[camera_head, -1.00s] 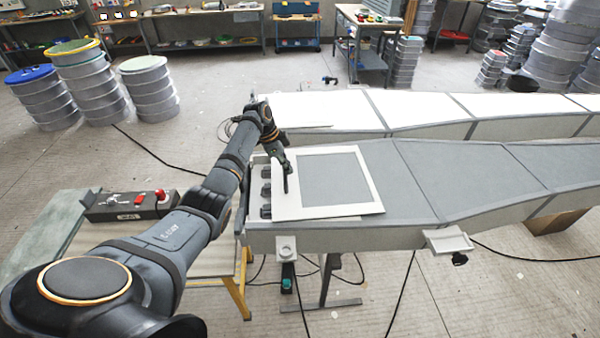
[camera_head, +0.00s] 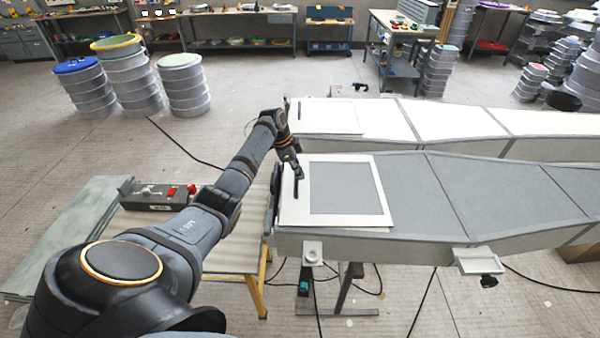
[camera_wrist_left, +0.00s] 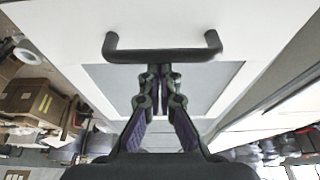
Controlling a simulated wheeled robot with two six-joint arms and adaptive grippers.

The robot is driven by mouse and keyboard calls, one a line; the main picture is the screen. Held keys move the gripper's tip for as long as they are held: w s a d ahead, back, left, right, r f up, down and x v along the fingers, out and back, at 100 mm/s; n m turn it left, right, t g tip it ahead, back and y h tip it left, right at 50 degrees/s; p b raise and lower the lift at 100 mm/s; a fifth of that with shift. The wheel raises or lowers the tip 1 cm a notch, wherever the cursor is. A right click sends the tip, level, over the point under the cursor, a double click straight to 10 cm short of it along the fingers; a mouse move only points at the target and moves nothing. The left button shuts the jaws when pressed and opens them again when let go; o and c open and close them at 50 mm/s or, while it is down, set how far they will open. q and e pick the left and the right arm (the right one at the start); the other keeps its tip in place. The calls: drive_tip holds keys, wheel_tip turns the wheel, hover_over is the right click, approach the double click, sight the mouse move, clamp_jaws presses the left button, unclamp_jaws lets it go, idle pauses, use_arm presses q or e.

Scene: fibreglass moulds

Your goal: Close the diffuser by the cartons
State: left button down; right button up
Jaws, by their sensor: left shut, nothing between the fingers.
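The diffuser (camera_head: 375,212) is a flat grey trough. A white-framed sliding panel (camera_head: 295,208) with a grey window lies flat over its left end. A dark bar handle (camera_head: 296,187) stands near the panel's left edge. It spans the top of the left wrist view (camera_wrist_left: 185,55). My left gripper (camera_head: 299,176) is shut and empty at the handle. In the wrist view its fingertips (camera_wrist_left: 160,78) meet the bar's edge; whether they touch it I cannot tell. My right gripper is out of view. Brown cartons (camera_wrist_left: 28,100) show at the left of the wrist view.
A second, whiter trough (camera_head: 450,122) lies just behind. A low bench (camera_head: 235,255) with a grey box with red knobs (camera_head: 160,193) stands at the left. Drum stacks (camera_head: 185,90) stand further back. A small bracket (camera_head: 480,261) juts from the near side.

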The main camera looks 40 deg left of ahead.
use_arm(q)
drive_tip(key=shift+w+d+r+p, duration=0.3)
drive_tip(key=shift+d+p, duration=0.15)
drive_tip(key=shift+d, duration=0.1)
drive_tip(key=shift+w+d+r+p, duration=0.25)
drive_tip(key=shift+d+r+p, duration=0.05)
drive_tip(key=shift+d+p, duration=0.2)
drive_tip(key=shift+w+d+r+b, duration=0.15)
drive_tip(key=shift+w+r+b, duration=0.15)
drive_tip(key=shift+w+b, duration=0.1)
drive_tip(key=b+v, duration=0.2)
drive_tip(key=v, duration=0.6)
drive_tip(key=shift+d+r+b, duration=0.15)
drive_tip(key=shift+r+b, duration=0.2)
drive_tip(key=shift+r, duration=0.1)
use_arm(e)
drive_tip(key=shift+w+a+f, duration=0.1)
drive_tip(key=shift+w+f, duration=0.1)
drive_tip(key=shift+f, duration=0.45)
use_arm(q)
drive_tip(key=shift+s, duration=0.15)
